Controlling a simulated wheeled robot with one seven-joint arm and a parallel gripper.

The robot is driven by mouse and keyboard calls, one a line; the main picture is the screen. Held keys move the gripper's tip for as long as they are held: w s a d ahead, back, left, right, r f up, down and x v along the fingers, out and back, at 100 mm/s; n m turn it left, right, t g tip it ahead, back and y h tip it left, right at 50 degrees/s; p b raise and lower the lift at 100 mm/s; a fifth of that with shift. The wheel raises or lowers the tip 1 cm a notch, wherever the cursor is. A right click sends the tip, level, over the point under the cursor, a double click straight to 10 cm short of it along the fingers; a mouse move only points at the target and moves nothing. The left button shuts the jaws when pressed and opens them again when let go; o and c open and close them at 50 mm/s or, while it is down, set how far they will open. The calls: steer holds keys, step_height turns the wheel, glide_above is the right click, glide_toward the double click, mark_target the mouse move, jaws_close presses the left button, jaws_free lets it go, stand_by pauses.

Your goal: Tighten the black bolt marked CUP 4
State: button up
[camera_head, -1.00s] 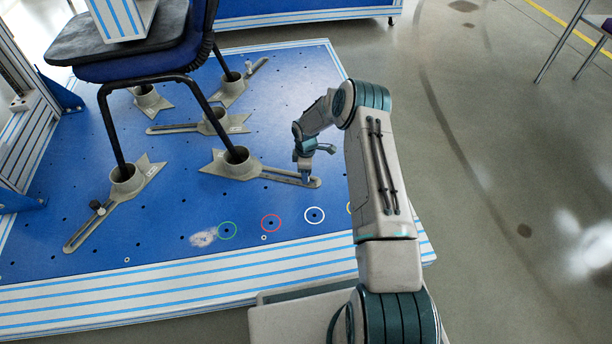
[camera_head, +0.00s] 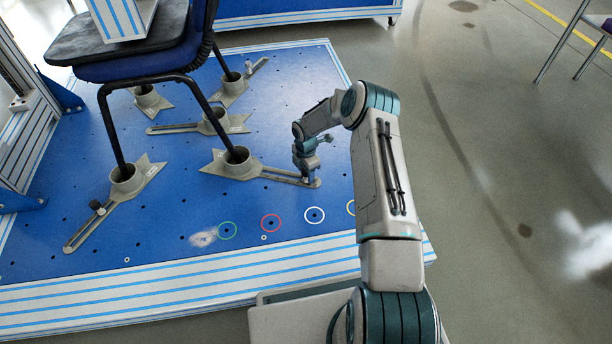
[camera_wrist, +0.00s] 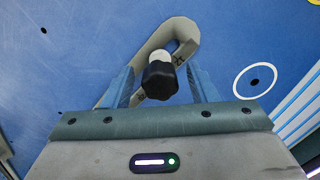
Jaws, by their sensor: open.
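A black bolt (camera_wrist: 160,82) with a pale collar stands at the slotted end of a grey cup foot (camera_wrist: 180,30) in the wrist view. No CUP 4 marking is legible on it. My gripper (camera_wrist: 159,72) is open, with one finger on each side of the bolt head; a gap shows on both sides. In the head view my gripper (camera_head: 308,178) is over the outer end of the slotted arm of the front right cup foot (camera_head: 270,174), and I cannot make out the bolt there.
A chair (camera_head: 190,80) stands with its legs in cups on the blue platform (camera_head: 180,210). Another black knob (camera_head: 97,206) is on the left front foot. Green (camera_head: 228,230), red (camera_head: 271,222) and white (camera_head: 315,215) rings mark the clear front of the platform.

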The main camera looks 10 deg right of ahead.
steer(key=n, duration=0.4)
jaws_close()
steer(key=m, duration=0.4)
stand_by(0.5)
jaws_free()
steer(key=shift+r, duration=0.1)
step_height(320, 180, up, 14)
steer(key=p, duration=0.6)
